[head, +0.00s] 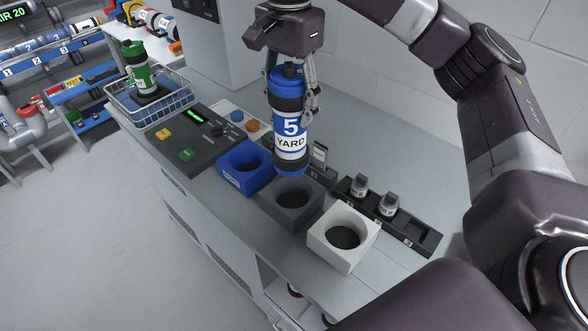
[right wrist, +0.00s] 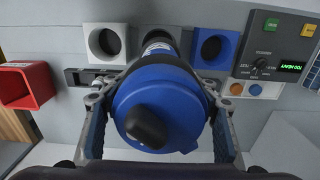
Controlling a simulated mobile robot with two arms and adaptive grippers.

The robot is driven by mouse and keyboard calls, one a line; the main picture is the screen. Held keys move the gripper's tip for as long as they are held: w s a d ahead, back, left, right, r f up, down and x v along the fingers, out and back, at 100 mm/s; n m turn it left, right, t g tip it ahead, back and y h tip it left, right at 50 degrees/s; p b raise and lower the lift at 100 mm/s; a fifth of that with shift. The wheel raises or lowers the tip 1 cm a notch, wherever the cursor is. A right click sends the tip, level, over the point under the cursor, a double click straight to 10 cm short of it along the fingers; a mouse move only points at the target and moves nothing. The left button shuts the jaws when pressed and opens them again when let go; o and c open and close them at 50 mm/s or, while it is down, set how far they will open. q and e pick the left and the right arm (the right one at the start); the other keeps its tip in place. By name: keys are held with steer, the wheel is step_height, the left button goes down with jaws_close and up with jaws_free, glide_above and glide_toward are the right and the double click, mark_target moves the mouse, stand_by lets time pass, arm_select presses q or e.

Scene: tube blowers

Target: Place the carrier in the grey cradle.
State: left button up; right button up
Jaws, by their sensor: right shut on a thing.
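The carrier (head: 290,125) is a blue and white cylinder with black bands, marked "5 YARD". My right gripper (head: 292,90) is shut on its upper part and holds it upright. In the head view its lower end overlaps the back of the grey cradle (head: 290,213), a dark grey block with a round hole; I cannot tell the exact height of the gap. My left gripper is not in view.
A blue cradle (head: 232,178) and a white cradle (head: 322,257) flank the grey one. A dark rack (head: 417,236) with small cylinders stands behind. A control panel (head: 180,146) and a wire basket (head: 182,105) with a green carrier (head: 138,68) are at left.

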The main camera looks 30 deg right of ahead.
mark_target(292, 160)
step_height(292, 160, down, 4)
steer(key=shift+d+r, duration=0.1)
steer(key=shift+r, duration=0.1)
step_height(292, 160, down, 6)
steer(key=shift+f+p, duration=0.1)
steer(key=shift+p, duration=0.4)
steer(key=shift+f, duration=0.5)
step_height(292, 160, down, 4)
steer(key=shift+r+p, duration=0.1)
steer(key=shift+p, duration=0.5)
steer(key=shift+f, duration=0.25)
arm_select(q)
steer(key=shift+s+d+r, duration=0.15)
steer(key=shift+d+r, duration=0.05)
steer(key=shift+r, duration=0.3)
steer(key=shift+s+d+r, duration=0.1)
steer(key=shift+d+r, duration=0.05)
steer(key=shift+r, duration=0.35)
